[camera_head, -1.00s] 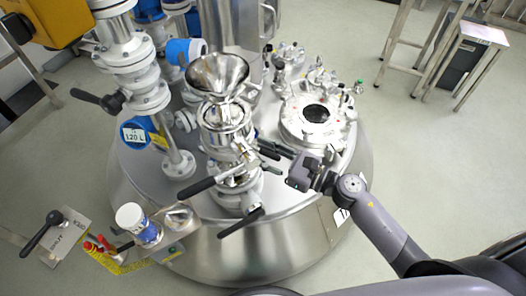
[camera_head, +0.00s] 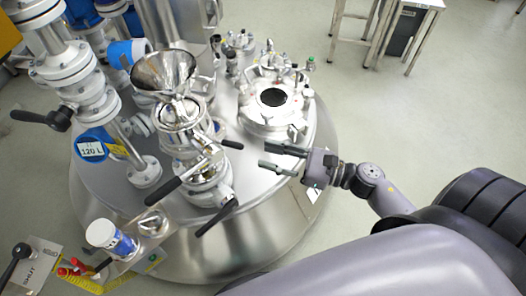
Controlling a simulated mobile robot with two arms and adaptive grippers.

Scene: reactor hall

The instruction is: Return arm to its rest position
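My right gripper (camera_head: 282,159) is in the head view, at the right edge of the steel reactor lid (camera_head: 255,185). Its two dark fingers point left and are spread apart, with nothing between them. My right arm (camera_head: 375,185) comes in from the lower right, and its large grey links fill the bottom right corner. The fingertips are right of the valve assembly under the steel funnel (camera_head: 163,72) and just below the round open port (camera_head: 272,97). I cannot tell whether they touch the lid. My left gripper is not in view.
Black valve handles (camera_head: 180,185) stick out below the funnel. A white and blue container (camera_head: 110,238) stands on a small shelf at the lower left. White flanged pipes (camera_head: 70,75) rise on the left. The floor at right is clear.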

